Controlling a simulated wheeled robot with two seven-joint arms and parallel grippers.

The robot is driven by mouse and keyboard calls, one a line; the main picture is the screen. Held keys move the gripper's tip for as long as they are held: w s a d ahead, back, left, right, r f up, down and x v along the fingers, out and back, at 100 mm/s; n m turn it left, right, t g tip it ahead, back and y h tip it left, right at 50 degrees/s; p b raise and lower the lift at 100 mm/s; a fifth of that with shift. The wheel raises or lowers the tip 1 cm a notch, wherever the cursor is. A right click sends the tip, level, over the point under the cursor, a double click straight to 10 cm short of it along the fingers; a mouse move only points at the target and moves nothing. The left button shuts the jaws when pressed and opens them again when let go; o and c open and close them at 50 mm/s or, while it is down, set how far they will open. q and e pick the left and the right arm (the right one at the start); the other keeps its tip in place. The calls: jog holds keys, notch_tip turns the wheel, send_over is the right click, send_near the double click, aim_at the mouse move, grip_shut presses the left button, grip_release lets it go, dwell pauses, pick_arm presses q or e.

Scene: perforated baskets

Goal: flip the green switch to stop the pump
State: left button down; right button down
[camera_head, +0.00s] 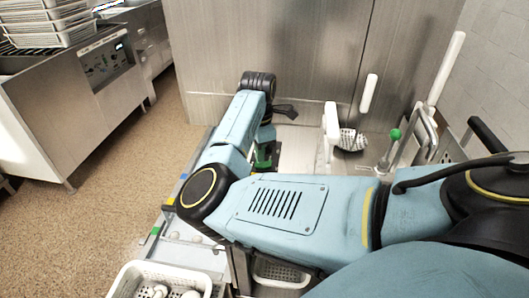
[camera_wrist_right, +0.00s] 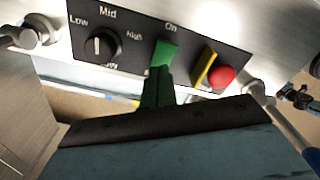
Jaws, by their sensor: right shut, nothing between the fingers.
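The green switch (camera_wrist_right: 164,52) is on a dark control panel (camera_wrist_right: 130,47), below the word "On". My right gripper (camera_wrist_right: 157,82) is shut and empty. Its dark green fingers point at the switch in the right wrist view, and their tips overlap the lower end of the switch. I cannot tell whether they touch it. In the head view my right arm crosses from the right, and its gripper (camera_head: 264,156) hangs down beyond the elbow. The switch is not visible in the head view. My left gripper is not in view.
A black knob (camera_wrist_right: 101,45) marked Low, Mid and High is left of the switch. A yellow piece (camera_wrist_right: 205,68) and a red button (camera_wrist_right: 222,76) are right of it. A white perforated basket (camera_head: 127,283) stands at the bottom. A green ball-topped lever (camera_head: 395,134) is at right.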

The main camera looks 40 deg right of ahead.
aim_at(260, 164)
notch_tip(260, 164, up, 6)
jog(key=p, duration=0.3)
dwell(0.3)
jog(key=shift+r, duration=0.1)
dwell(0.3)
